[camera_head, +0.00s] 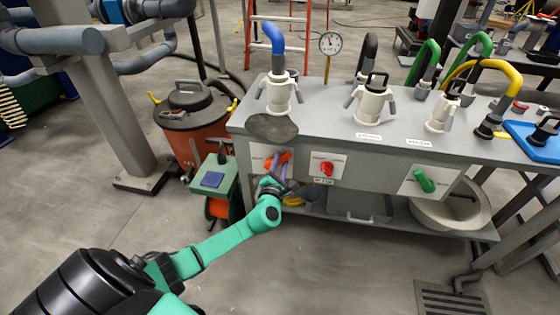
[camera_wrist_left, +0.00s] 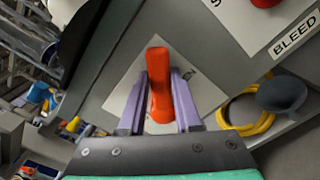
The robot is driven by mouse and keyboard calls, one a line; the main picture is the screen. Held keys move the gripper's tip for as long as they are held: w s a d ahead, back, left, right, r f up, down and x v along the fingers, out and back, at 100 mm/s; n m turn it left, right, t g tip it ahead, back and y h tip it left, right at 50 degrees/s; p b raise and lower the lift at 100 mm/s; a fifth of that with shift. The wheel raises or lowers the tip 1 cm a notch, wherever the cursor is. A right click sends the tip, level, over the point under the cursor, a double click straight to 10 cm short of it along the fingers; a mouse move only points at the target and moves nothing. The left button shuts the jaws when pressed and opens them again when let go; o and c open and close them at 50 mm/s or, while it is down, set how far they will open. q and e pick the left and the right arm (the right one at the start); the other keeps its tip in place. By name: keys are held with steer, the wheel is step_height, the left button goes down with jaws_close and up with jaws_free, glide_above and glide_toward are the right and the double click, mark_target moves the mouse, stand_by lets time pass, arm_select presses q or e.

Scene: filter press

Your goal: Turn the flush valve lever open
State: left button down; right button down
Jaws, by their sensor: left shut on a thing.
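The flush valve lever (camera_wrist_left: 158,72) is an orange-red handle on a white plate on the bench's front panel. It stands between the two purple fingers of my left gripper (camera_wrist_left: 160,105) in the left wrist view. The fingers are shut on it from both sides. In the head view the orange lever (camera_head: 284,157) shows at the left end of the panel, partly hidden by my left gripper (camera_head: 281,172). The lever looks tilted slightly in the wrist view. The plate's writing is mostly hidden. My right gripper is not in view.
A red knob (camera_head: 327,168) and a green lever (camera_head: 424,180) sit farther right on the panel. White couplings with hoses stand on the bench top (camera_head: 330,125). An orange drum vacuum (camera_head: 192,130) and a green cart (camera_head: 222,190) stand left. Floor in front is clear.

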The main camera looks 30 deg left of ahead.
arm_select(q)
steer(key=shift+f, duration=0.15)
steer(key=c, duration=0.6)
jaws_free()
steer(key=shift+s, duration=0.1)
steer(key=shift+s+d, duration=0.15)
steer(key=shift+s, duration=0.15)
steer(key=p+v, duration=0.2)
steer(key=v, duration=1.1)
steer(key=shift+s+d+p, duration=0.2)
steer(key=shift+s+p, duration=0.15)
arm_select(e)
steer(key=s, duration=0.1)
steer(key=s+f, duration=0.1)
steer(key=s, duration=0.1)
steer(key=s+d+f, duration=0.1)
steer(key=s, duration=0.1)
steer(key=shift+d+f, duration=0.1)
arm_select(q)
steer(key=shift+a, duration=0.1)
